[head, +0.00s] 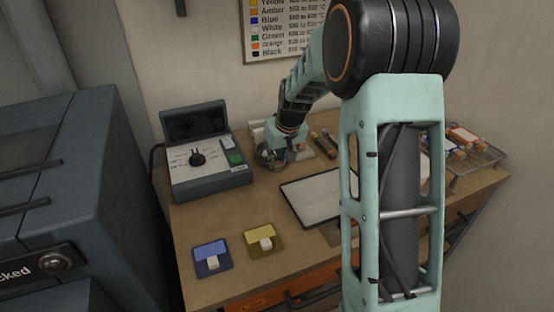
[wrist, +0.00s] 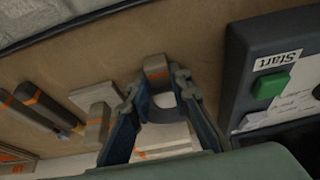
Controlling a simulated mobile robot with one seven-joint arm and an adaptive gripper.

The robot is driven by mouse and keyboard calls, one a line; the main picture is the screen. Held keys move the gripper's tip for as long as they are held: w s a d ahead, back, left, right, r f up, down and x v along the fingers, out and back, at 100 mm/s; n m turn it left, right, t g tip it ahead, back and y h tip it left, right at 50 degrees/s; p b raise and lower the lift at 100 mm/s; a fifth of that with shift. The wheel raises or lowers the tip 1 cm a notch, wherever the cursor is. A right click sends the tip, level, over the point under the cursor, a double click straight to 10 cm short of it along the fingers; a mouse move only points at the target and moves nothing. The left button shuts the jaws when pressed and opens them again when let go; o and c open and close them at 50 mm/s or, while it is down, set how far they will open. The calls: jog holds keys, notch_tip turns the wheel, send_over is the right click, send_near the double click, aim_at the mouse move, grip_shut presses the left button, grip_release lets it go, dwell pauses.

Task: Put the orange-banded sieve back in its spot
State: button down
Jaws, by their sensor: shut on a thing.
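My gripper (wrist: 156,84) is shut on the orange-banded sieve (wrist: 156,72). In the wrist view its grey block-like part with a thin orange band sits between the fingertips, and a rounded pale part shows between the fingers. In the head view my gripper (head: 275,156) is over the back of the table, just right of the control box; the sieve is too small and dark there to make out. A pale slab with an orange stripe (wrist: 165,138) lies behind the fingers in the wrist view. I cannot tell whether the sieve touches the table.
The control box (head: 208,160) with a green Start button stands close beside my gripper. A white panel (head: 313,198), blue card (head: 212,259) and yellow card (head: 263,241) lie forward.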

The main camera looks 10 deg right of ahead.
jog(key=shift+f, duration=0.15)
jog(key=c, duration=1.7)
grip_release()
